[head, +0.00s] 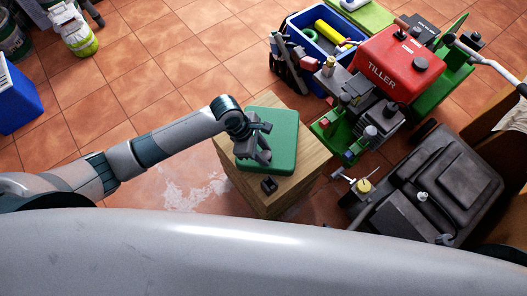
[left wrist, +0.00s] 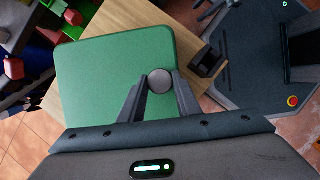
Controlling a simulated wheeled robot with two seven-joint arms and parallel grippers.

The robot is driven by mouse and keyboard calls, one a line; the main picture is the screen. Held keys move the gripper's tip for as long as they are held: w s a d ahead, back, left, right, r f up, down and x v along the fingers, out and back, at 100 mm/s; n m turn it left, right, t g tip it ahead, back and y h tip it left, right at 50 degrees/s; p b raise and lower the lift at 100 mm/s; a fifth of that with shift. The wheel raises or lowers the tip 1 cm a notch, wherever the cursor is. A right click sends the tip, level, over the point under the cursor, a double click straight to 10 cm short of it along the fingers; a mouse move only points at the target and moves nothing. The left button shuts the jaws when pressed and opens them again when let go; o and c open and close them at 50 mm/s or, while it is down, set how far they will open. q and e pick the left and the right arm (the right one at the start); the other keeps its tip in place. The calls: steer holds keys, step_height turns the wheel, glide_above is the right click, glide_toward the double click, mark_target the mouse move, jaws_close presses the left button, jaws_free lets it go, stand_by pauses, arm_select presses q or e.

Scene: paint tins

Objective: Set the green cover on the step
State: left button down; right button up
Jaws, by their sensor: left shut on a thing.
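The green cover (head: 285,139) is a rounded flat rectangle with a round grey knob (left wrist: 182,68). My left gripper (head: 264,155) is shut on this knob, its two fingers on either side in the left wrist view (left wrist: 165,80). The cover lies flat over the top of the wooden step (head: 228,158) and hides much of it. In the left wrist view the cover (left wrist: 105,75) has bare wood (left wrist: 135,17) along its far edge. I cannot tell whether it touches the wood or hangs just above. My right gripper is out of view.
A small dark block (head: 269,185) sits on the step's near corner, close to the cover. A red tiller (head: 400,62) and a dark machine (head: 440,185) stand to the right. A blue crate (head: 297,24) is behind. Tiled floor is open on the left.

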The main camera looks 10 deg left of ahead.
arm_select(q)
steer(key=c, duration=1.3)
jaws_free()
steer(key=shift+r, duration=0.1)
steer(key=p+v, duration=0.1)
steer(key=v, duration=1)
steer(key=shift+a+r, duration=0.25)
steer(key=shift+r, duration=0.1)
